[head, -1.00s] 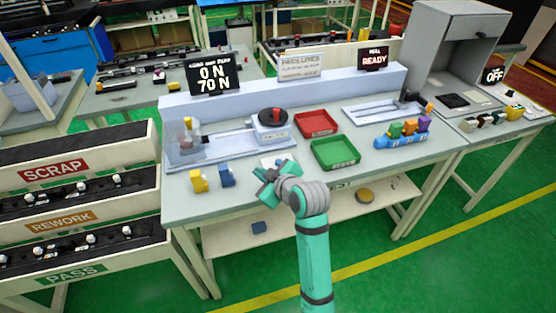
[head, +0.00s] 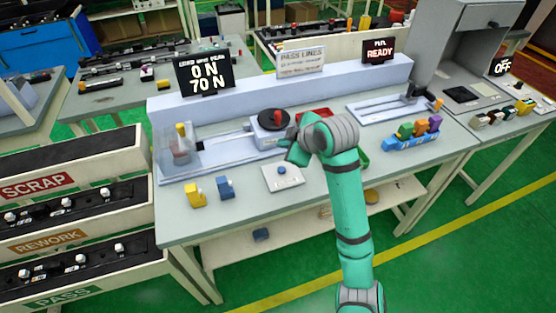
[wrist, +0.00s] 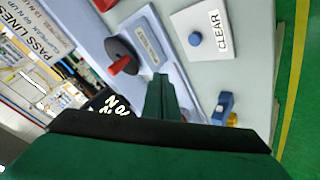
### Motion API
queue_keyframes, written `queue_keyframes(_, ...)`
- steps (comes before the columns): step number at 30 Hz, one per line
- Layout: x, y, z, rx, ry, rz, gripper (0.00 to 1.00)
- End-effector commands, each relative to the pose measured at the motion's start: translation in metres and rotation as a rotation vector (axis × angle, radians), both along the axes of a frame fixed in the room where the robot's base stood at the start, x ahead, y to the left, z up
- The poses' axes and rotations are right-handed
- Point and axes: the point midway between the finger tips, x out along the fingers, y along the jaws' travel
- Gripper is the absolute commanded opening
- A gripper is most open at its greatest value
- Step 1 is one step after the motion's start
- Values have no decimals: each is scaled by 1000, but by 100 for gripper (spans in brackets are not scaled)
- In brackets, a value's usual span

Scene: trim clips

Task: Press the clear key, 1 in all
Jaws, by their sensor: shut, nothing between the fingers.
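The clear key is a blue round button (head: 282,170) on a white plate (head: 295,183) at the bench's front. In the wrist view the blue button (wrist: 195,39) sits on its plate beside the printed word CLEAR (wrist: 215,32). My gripper (head: 292,152) is shut and empty, above and just behind the plate in the head view. In the wrist view its fingertips (wrist: 160,82) point to the left of the plate, apart from the button.
A pull fixture with a red-handled dial (head: 272,122) stands behind the key. Its display (head: 205,73) reads 0 N and 70 N. Yellow (head: 194,195) and blue (head: 226,188) clips stand left of the plate. A red tray (head: 314,112) lies behind my arm.

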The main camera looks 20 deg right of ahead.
Motion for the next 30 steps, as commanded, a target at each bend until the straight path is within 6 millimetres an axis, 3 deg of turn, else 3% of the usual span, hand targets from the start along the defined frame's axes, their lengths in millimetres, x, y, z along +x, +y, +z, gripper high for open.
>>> queue_keyframes(16,-1,-3,-6,0,3,-4,0)
queue_keyframes(30,-1,-1,-60,1,3,-1,0)
